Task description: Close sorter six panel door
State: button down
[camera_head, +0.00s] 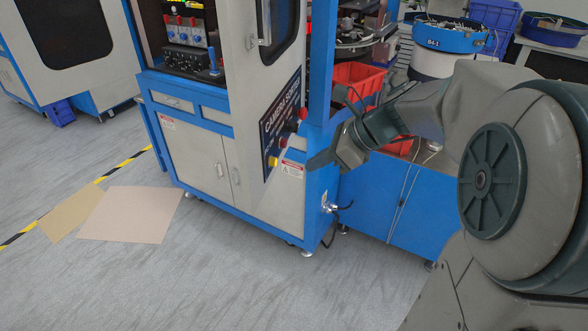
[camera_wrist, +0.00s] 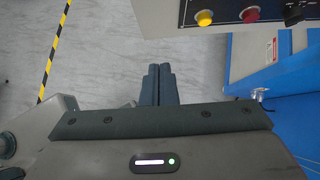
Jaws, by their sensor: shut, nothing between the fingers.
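The sorter (camera_head: 205,130) is a blue and light grey cabinet in the middle of the head view. A light grey door (camera_head: 236,70) with a dark window and black handle stands swung outward; the sorter's interior (camera_head: 188,35) shows to its left. A dark panel lettered CAMERA SORTER (camera_head: 280,120), with red and yellow buttons, is beside the door's lower part. My gripper (camera_head: 318,162) appears in front of the sorter's right corner, right of and below that panel. In the wrist view its fingers (camera_wrist: 158,72) are together and empty over the floor, with the button panel (camera_wrist: 232,12) at upper right.
A blue cabinet (camera_head: 385,195) stands to the right, with red bins (camera_head: 358,78) behind. Another machine (camera_head: 65,50) is at the far left. Flat boards (camera_head: 130,214) lie on the floor near yellow-black tape (camera_head: 125,163). The front floor (camera_head: 200,285) is clear.

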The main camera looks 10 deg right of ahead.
aim_at(257, 183)
jog(key=shift+w+a+f+p, duration=0.15)
jog(key=shift+w+a+f, duration=0.75)
jog(key=shift+a, duration=0.8)
jog(key=shift+w+a+f+p, duration=0.15)
jog(key=shift+w+a+f, duration=0.4)
jog(key=shift+a+f, duration=0.95)
jog(key=shift+w+a+f+p, duration=0.15)
jog(key=shift+w+a+f, duration=0.6)
jog(key=shift+a, duration=1.15)
jog(key=shift+s, duration=0.1)
